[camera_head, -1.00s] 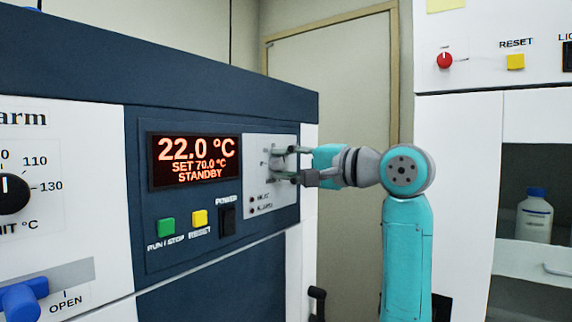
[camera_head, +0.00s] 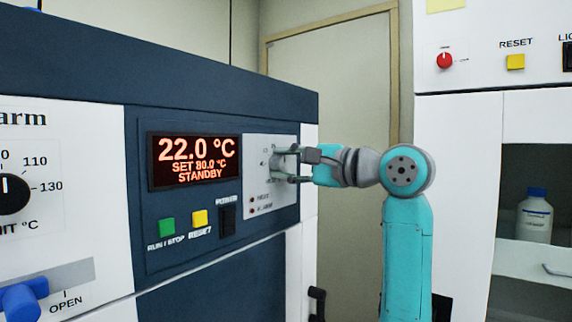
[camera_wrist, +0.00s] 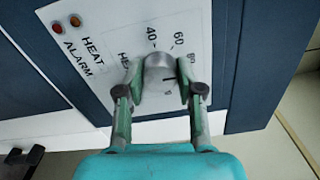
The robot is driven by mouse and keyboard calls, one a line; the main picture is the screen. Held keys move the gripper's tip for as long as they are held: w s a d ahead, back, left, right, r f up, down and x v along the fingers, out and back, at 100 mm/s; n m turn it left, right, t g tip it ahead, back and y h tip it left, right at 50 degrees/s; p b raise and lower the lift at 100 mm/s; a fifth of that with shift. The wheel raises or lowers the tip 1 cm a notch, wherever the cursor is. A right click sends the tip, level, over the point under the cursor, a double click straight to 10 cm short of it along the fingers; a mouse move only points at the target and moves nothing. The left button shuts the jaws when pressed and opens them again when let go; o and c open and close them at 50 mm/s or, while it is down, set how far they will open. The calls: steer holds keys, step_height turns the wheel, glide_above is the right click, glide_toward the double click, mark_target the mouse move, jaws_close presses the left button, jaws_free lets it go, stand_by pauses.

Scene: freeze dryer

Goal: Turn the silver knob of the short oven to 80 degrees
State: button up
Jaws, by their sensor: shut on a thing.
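The short oven's dark blue control panel (camera_head: 180,240) fills the left and middle of the head view. Its red display (camera_head: 193,160) reads 22.0 °C, SET 80.0 °C, STANDBY. The silver knob (camera_wrist: 160,72) shows in the wrist view on a light dial plate (camera_wrist: 110,30) marked 40, 60 and further numbers. A dark pointer line shows on the knob. My gripper (camera_wrist: 160,90) is shut on the knob, with one finger on each side. In the head view my gripper (camera_head: 286,163) reaches the dial plate from the right and largely hides the knob.
Below the display are a green RUN/STOP button (camera_head: 167,227), a yellow RESET button (camera_head: 200,218) and a black power switch (camera_head: 227,219). A black dial (camera_head: 12,194) and blue handle (camera_head: 22,298) are at the left. A white cabinet (camera_head: 455,150) stands at the right.

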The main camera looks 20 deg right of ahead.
steer(key=o, duration=1.2)
steer(key=shift+c, duration=0.2)
steer(key=shift+d, duration=0.1)
steer(key=v, duration=1.2)
steer(key=shift+f, duration=0.1)
